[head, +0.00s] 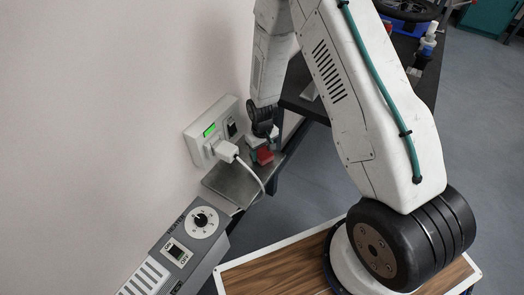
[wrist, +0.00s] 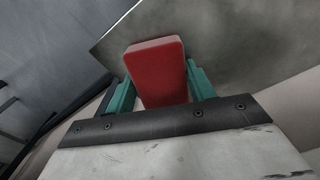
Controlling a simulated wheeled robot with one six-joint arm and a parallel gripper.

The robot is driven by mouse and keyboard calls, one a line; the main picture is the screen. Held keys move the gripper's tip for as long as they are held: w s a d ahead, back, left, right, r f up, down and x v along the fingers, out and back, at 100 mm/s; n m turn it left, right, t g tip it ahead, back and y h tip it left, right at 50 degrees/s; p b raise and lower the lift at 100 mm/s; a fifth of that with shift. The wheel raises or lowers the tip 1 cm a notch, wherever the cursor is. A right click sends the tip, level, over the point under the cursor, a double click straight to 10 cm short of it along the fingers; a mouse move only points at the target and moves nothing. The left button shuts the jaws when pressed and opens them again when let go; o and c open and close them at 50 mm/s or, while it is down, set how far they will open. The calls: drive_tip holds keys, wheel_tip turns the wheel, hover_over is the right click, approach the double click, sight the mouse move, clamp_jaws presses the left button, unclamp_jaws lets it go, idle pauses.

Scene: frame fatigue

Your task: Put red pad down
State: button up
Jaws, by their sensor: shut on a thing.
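The red pad (wrist: 158,72) is between the two teal fingers of my gripper (wrist: 160,88) in the wrist view. The gripper is shut on it. In the head view the red pad (head: 265,156) shows small under my gripper (head: 262,142), over or at the right part of a grey metal shelf (head: 232,184). The shelf also fills the wrist view behind the pad (wrist: 235,40). I cannot tell whether the pad touches the shelf.
A wall socket box (head: 211,130) with a green light and a white plug (head: 226,151) is left of my gripper. Its cable hangs across the shelf. A grey heater (head: 175,250) with a dial stands in front. A dark workbench (head: 425,85) with several items is behind right.

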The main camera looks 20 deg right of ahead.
drive_tip(key=shift+f, duration=0.1)
drive_tip(key=o, duration=0.9)
wheel_tip(320, 180, up, 12)
wheel_tip(320, 180, up, 12)
hover_over(262, 151)
drive_tip(key=s, duration=0.3)
drive_tip(key=s+d+r+m, duration=0.1)
drive_tip(key=s+d+r, duration=0.1)
drive_tip(key=s+r, duration=0.65)
drive_tip(key=shift+m+t, duration=0.6)
drive_tip(key=shift+m, duration=0.2)
drive_tip(key=s+r, duration=0.4)
drive_tip(key=s, duration=0.2)
drive_tip(key=s+r, duration=0.4)
drive_tip(key=s, duration=0.2)
drive_tip(key=s+d+r, duration=0.1)
drive_tip(key=s+r, duration=0.3)
drive_tip(key=s, duration=0.2)
drive_tip(key=shift+s, duration=0.25)
